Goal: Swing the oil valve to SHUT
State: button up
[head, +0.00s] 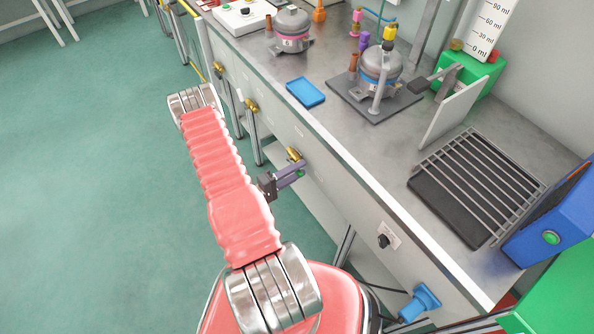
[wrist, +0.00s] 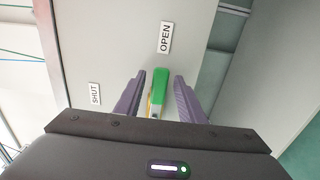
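The oil valve's green lever (wrist: 160,88) shows in the wrist view on a pale panel, its end just below the OPEN label (wrist: 165,37). The SHUT label (wrist: 95,94) is to its left. My gripper (wrist: 160,80) is open, with a purple finger on each side of the lever and a narrow gap showing on both sides. In the head view my gripper (head: 300,170) is at the bench's front panel, and a bit of the green lever (head: 300,174) shows by the fingers. The lever's pivot is mostly hidden.
Brass valves (head: 251,105) stick out along the bench front left of my gripper. A black knob (head: 384,241) and a blue plug (head: 420,302) are to the right. The bench top (head: 330,125) holds compressors, a blue tray (head: 305,92) and a rack.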

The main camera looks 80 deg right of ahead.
jog(key=shift+c, duration=0.5)
grip_shut()
